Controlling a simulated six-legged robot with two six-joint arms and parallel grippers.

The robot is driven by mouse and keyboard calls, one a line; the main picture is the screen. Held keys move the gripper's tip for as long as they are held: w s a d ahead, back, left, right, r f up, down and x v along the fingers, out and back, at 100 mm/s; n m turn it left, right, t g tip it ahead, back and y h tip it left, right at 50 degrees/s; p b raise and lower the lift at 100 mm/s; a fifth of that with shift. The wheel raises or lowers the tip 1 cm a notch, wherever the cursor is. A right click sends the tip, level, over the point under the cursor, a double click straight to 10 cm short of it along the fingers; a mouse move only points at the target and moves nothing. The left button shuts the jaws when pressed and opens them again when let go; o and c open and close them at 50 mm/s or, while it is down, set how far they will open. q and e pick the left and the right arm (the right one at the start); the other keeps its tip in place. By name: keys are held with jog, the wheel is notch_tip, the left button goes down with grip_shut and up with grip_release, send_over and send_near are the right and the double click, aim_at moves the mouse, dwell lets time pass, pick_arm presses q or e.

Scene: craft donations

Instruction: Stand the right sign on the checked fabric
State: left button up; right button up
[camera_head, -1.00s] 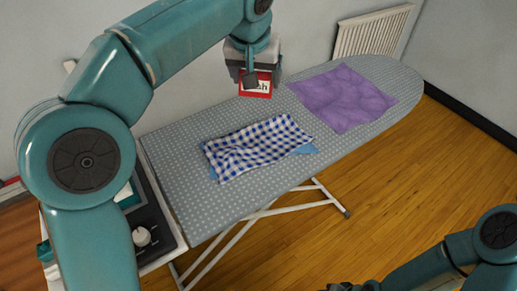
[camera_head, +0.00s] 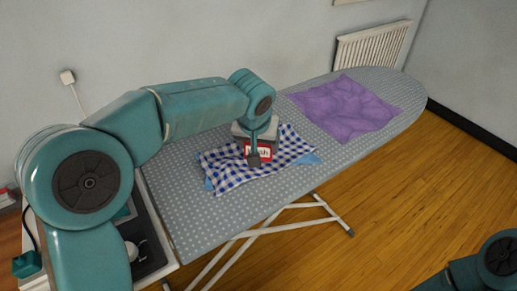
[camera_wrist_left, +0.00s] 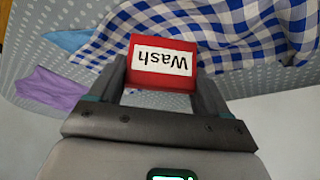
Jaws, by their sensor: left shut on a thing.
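A red sign with a white label reading "Wash" (camera_wrist_left: 162,62) is between the fingers of my left gripper (camera_wrist_left: 163,85), upside down in the left wrist view. In the head view the sign (camera_head: 263,152) is partly hidden by my left gripper (camera_head: 255,155), which is shut on it. The blue-and-white checked fabric (camera_head: 222,174) lies rumpled on the ironing board, with a light blue cloth showing under its edge. The sign is over the checked fabric; I cannot tell whether its base touches it. My right gripper is out of view; only part of that arm shows at lower right.
The grey dotted ironing board (camera_head: 197,218) stands on white legs. A purple cloth (camera_head: 350,108) lies on its far right part. A dark panel with a white knob (camera_head: 131,251) is at the near left end. A radiator (camera_head: 372,52) is on the wall behind.

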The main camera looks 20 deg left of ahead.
pick_arm(q)
notch_tip(320, 180, down, 2)
jog(key=shift+w, duration=0.1)
jog(key=shift+s+r, duration=0.15)
jog(key=shift+s, duration=0.05)
jog(key=shift+w, duration=0.1)
jog(key=o, duration=1.3)
jog(key=shift+w, duration=0.1)
jog(key=p+v, duration=0.1)
jog(key=v, duration=1.1)
